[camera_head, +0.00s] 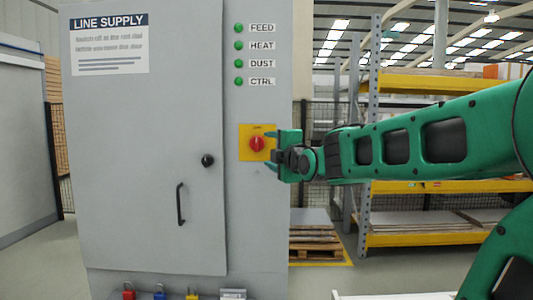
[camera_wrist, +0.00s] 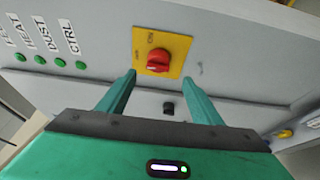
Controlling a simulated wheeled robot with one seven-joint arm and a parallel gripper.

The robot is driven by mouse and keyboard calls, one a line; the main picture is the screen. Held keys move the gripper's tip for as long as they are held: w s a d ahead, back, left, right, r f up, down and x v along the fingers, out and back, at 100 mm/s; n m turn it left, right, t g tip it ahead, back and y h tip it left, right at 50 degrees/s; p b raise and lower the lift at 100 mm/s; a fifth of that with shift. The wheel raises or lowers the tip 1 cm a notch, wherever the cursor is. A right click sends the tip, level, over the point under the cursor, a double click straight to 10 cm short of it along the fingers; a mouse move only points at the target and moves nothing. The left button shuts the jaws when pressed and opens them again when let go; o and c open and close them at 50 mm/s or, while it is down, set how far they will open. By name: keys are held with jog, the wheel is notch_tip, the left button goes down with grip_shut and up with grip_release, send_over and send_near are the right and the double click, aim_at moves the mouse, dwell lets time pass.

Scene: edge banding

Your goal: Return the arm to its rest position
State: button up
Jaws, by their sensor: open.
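My green arm reaches in from the right in the head view. My gripper (camera_head: 270,149) is at the front of the grey line supply cabinet (camera_head: 150,190), close to a red rotary switch (camera_head: 257,144) on a yellow plate (camera_head: 244,149). In the wrist view my gripper (camera_wrist: 160,92) is open, its two green fingers apart and nothing between them. There the red switch (camera_wrist: 158,60) on its yellow plate (camera_wrist: 176,43) lies just beyond the fingertips. I cannot tell whether a fingertip touches the plate.
The cabinet door has a black handle (camera_head: 180,204) and a black knob (camera_head: 208,160). Green lamps (camera_head: 239,46) sit above the switch. Several padlocks (camera_head: 160,291) are along the cabinet's bottom. Yellow-beamed racking (camera_head: 440,186) stands behind my arm, with pallets (camera_head: 315,240) on the floor.

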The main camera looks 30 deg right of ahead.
dwell(0.3)
jog(key=s+d+f+m+g, duration=0.1)
jog(key=s+f+m+g, duration=0.5)
jog(key=f, duration=0.5)
jog(key=s+f+m+g, duration=0.3)
jog(key=s+f+m, duration=0.2)
jog(key=s+f, duration=0.5)
jog(key=s+a+f+m+g+y, duration=0.1)
jog(key=s+f+m+g, duration=0.3)
jog(key=s, duration=0.6)
jog(key=s+a+f+m+g+y, duration=0.2)
jog(key=s+a+f+m+g, duration=0.2)
jog(key=s+f+m, duration=0.3)
jog(key=s+f, duration=0.1)
jog(key=s, duration=0.1)
jog(key=shift+s+f+g+y, duration=0.15)
jog(key=shift+s+g+y, duration=0.15)
jog(key=shift+s, duration=0.1)
